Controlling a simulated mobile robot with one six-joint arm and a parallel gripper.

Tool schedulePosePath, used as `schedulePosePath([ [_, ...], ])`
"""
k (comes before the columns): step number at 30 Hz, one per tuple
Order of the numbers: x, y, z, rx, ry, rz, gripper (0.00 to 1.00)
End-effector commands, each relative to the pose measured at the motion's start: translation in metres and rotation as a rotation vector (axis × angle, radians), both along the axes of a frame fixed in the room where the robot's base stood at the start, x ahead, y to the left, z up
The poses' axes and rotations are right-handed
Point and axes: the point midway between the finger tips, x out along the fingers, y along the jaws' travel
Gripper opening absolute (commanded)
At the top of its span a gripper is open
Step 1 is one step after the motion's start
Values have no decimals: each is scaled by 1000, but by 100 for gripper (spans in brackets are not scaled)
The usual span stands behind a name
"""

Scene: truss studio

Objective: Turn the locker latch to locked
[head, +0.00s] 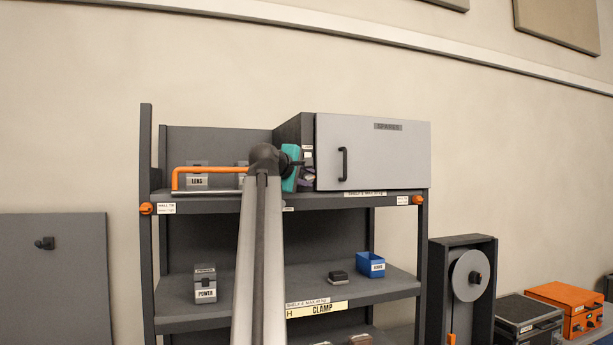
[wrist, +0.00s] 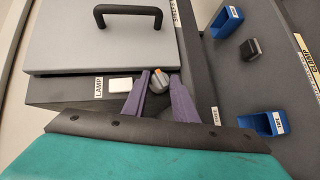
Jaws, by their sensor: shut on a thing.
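The grey locker (head: 372,153), labelled SPARES, stands at the right end of the rack's top shelf. Its door looks shut, and it has a black bar handle (head: 344,164); the handle also shows in the wrist view (wrist: 128,13). The latch (wrist: 158,81) is a small dark knob with an orange mark, on the dark face beside the door. My gripper (wrist: 160,76) has its purple fingers on either side of the knob and is shut on it. In the head view my gripper (head: 307,172) is left of the door, and the latch cannot be made out.
The rack's lower shelf (head: 270,295) holds a POWER box (head: 204,285), a small black box (head: 338,277) and a blue bin (head: 371,264). A LENS box (head: 196,180) stands on the top shelf, left of my arm. A white square piece (wrist: 120,85) is beside the latch.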

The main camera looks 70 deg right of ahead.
Motion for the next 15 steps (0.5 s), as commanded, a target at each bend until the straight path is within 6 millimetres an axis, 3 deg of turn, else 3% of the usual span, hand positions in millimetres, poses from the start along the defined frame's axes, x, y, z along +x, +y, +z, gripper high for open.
schedulePosePath([
  [7,0,0,-1,1,0,-1,3],
  [8,0,0,-1,1,0,0,27],
  [9,0,0,-1,1,0,0,34],
  [11,0,0,0,1,0,0,44],
  [15,0,0,0,0,0,0,44],
])
